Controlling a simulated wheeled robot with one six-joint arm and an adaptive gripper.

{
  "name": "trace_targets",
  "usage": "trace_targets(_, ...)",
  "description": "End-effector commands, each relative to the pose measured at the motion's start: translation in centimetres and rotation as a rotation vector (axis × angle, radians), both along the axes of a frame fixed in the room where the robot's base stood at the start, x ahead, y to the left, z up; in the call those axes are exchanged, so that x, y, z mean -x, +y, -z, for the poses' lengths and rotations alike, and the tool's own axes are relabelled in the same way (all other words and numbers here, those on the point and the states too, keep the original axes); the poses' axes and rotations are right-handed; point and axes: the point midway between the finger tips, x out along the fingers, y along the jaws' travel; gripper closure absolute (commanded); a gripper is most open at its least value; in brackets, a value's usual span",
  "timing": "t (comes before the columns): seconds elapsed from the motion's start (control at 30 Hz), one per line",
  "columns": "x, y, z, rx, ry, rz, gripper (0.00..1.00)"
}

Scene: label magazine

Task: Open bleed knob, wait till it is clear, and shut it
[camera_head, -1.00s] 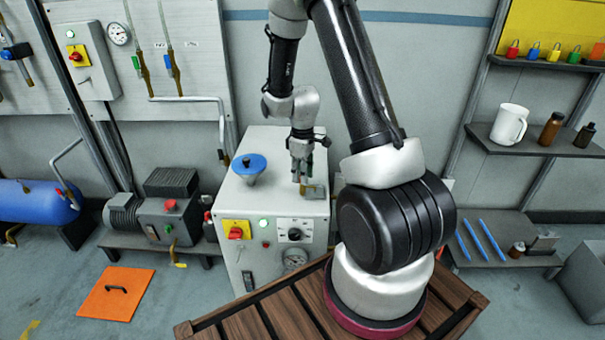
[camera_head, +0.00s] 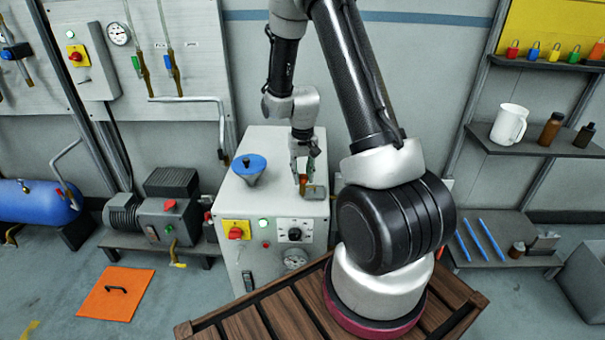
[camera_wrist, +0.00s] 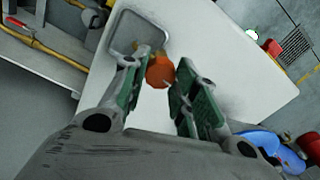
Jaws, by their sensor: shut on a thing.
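The orange bleed knob (camera_wrist: 160,72) sits between my fingertips in the wrist view. It also shows as a small orange spot (camera_head: 303,184) under my gripper in the head view. My gripper (camera_wrist: 162,78) is shut on the knob, with one green-padded finger on each side. In the head view my gripper (camera_head: 303,176) reaches down onto the top of the white cabinet (camera_head: 273,199). A small grey square-rimmed piece (camera_wrist: 141,33) lies just beyond the knob. I cannot tell any fluid or whether it is clear.
A pump (camera_head: 172,214) stands to the left. The cabinet top between funnel and gripper is clear.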

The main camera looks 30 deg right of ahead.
Motion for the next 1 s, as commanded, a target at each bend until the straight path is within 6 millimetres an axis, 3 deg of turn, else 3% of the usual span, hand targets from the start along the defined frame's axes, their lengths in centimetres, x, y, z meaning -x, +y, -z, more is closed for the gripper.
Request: trace_targets(1.0, -0.09, -0.11, -0.08, 0.000, -0.004, 0.961, 0.95)
